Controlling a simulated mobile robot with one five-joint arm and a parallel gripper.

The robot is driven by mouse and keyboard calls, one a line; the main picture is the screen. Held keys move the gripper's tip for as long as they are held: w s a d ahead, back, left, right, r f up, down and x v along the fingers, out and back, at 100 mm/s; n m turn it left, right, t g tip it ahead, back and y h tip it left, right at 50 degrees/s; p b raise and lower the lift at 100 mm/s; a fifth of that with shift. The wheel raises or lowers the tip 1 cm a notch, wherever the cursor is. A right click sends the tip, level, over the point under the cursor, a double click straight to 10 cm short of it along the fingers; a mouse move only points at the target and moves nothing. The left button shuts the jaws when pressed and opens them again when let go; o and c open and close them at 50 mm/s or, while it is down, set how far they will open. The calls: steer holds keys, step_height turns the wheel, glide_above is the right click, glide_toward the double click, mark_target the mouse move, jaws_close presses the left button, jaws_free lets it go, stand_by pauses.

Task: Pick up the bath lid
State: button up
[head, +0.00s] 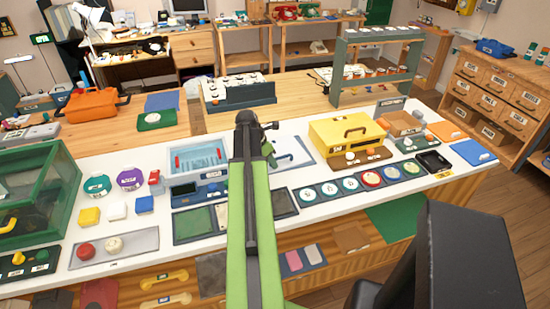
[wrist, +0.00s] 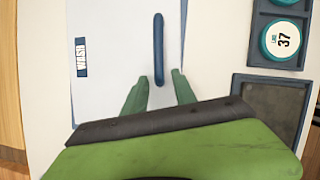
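The bath lid appears to be the flat pale panel with a blue edge (head: 296,158), lying on the white counter and partly hidden by my arm in the head view. In the wrist view the panel (wrist: 112,65) fills the upper left. My gripper (wrist: 158,77) is open. Its green fingertips stand apart on either side of the handle's near end, with gaps on both sides. The open bath (head: 198,160) with a pale blue inside stands left of my arm.
Dark trays with round dials (head: 351,186) lie right of my arm; one dial (wrist: 284,40) shows in the wrist view. A yellow case (head: 347,132) stands behind them. A green glass box (head: 45,195) stands at far left.

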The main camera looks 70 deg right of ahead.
jaws_close()
stand_by(1.2)
